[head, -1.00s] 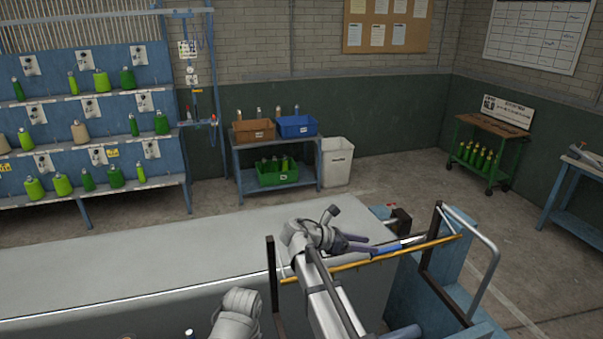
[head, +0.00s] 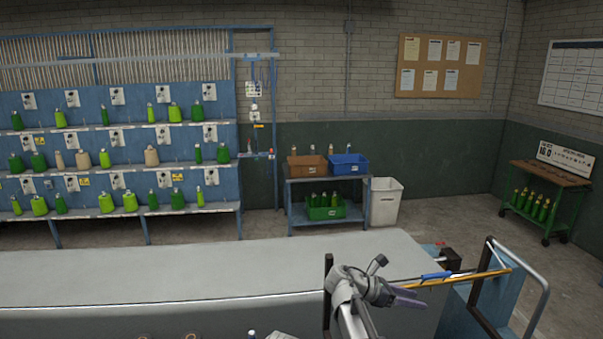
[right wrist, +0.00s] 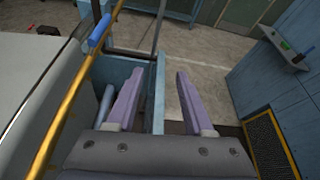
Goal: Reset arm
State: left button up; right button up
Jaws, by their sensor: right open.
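My right gripper (head: 408,298) is low at the right of the head view, beside a yellow bar (head: 460,278) with a blue sleeve (head: 436,275). In the right wrist view its two purple fingers (right wrist: 160,100) stand apart with nothing between them. The yellow bar (right wrist: 72,95) and its blue sleeve (right wrist: 100,33) run along the left of that view, apart from the fingers. My left gripper does not show.
A long grey table (head: 200,272) lies in front of me. A blue frame with a bent metal rail (head: 540,300) stands at the right, close to my right arm. Behind are a bottle rack (head: 120,135), a bin stand (head: 328,215), a white bin (head: 385,203) and a green cart (head: 545,195).

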pick_arm(q)
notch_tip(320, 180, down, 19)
jog(key=b, duration=1.9)
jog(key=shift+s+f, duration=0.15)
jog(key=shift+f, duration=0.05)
pick_arm(e)
jog(key=s+a+f+m+y, duration=0.4)
jog(key=s+a+f, duration=0.3)
jog(key=f, duration=0.4)
jog(key=s+a+f+m+g+y, duration=0.1)
jog(key=s+a+f+m+y, duration=0.3)
jog(key=s+a+f+m, duration=0.3)
jog(key=s+a+f+m+y, duration=0.4)
jog(key=s+a+f, duration=0.4)
jog(key=f, duration=0.7)
jog(key=shift+s+a+m, duration=0.35)
jog(key=shift+a+m, duration=0.55)
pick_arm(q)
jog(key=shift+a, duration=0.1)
